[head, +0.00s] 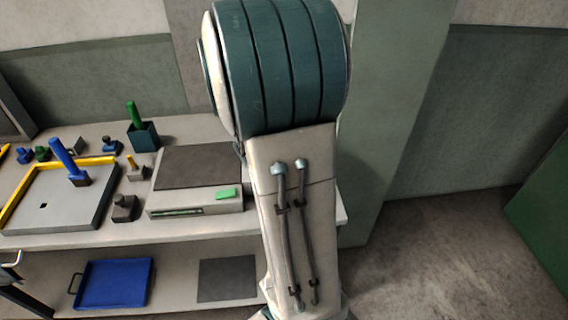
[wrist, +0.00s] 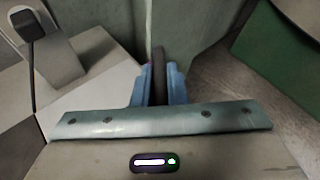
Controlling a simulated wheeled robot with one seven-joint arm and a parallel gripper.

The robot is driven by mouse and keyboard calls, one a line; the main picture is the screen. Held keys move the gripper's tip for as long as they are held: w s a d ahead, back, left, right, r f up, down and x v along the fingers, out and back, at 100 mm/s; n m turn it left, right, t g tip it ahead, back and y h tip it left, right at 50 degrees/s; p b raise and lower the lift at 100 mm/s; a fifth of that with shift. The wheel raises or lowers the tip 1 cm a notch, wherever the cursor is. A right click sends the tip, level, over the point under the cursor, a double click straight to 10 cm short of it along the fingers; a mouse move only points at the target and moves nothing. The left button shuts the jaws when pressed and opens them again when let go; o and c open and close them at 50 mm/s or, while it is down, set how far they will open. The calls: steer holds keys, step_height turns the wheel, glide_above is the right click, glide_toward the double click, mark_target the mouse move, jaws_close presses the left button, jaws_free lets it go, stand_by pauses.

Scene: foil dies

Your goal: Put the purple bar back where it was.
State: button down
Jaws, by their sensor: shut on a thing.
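In the wrist view my gripper (wrist: 157,76) has blue fingers shut on a dark, thin bar (wrist: 158,62) that points away from me. The bar looks dull brown-grey; I cannot tell whether it is purple. Its far end shows against a grey-green surface, and its near part is hidden between the fingers. In the head view my gripper is out of sight and my arm fills the middle. No clearly purple bar shows on the bench. A blue bar (head: 62,154) leans in a dark block, and a green bar (head: 133,113) stands in a dark teal box (head: 143,137).
A blue tray (head: 113,283) lies on the lower shelf. Floor shows at right.

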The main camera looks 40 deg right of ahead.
steer(key=shift+m+g, duration=0.6)
steer(key=shift+g, duration=0.1)
steer(key=shift+w+a+f+p, duration=0.1)
steer(key=shift+w+f+p, duration=0.45)
steer(key=shift+w+f, duration=1.1)
steer(key=shift+w+a+f+p, duration=0.1)
steer(key=shift+w+f+p, duration=0.4)
steer(key=shift+w+f, duration=1.1)
steer(key=shift+w+a+f+p, duration=0.1)
steer(key=shift+w+f+p, duration=0.45)
steer(key=shift+w+f, duration=1.1)
steer(key=shift+s+f, duration=0.45)
steer(key=shift+f, duration=0.1)
steer(key=shift+f, duration=0.15)
steer(key=shift+f+b, duration=0.15)
steer(key=shift+b, duration=0.15)
steer(key=c, duration=1.5)
jaws_free()
steer(key=shift+o, duration=0.2)
steer(key=shift+r, duration=0.2)
